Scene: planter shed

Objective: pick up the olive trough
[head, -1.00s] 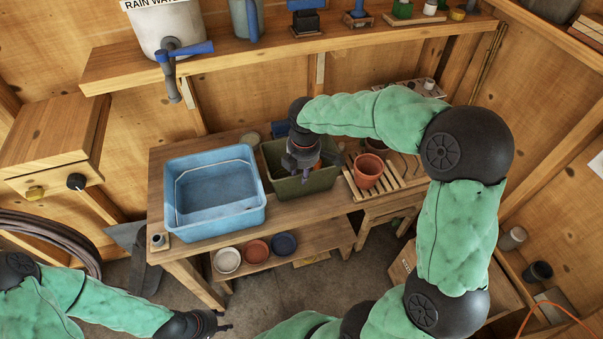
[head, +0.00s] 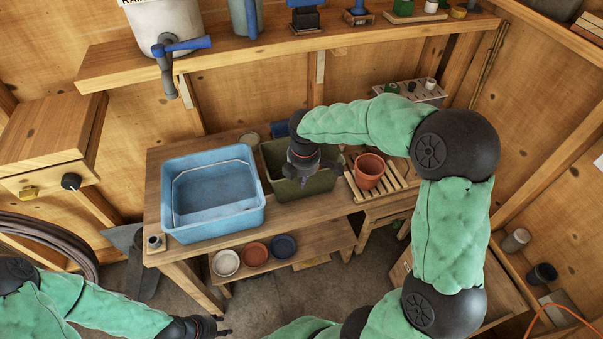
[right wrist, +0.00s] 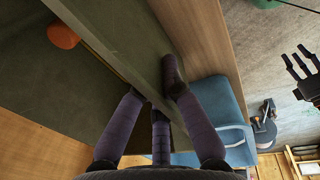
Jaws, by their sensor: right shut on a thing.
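The olive trough (head: 322,184) stands at the bench, between the blue tub and the slatted rack in the head view. My right gripper (head: 303,179) reaches down at its front side. In the right wrist view the trough's wall (right wrist: 135,65) runs between the fingers (right wrist: 160,85), and the gripper is shut on it. The gripper and wrist hide part of the trough. I cannot tell whether its bottom touches the bench. My left gripper (head: 222,327) is empty and open, low at the front, away from the trough.
The blue tub (head: 215,222) stands close on the trough's left. A terracotta pot (head: 369,170) on the slatted rack (head: 400,178) is close on its right. Three saucers (head: 255,253) lie on the lower shelf. A wall shelf (head: 240,75) runs above and behind.

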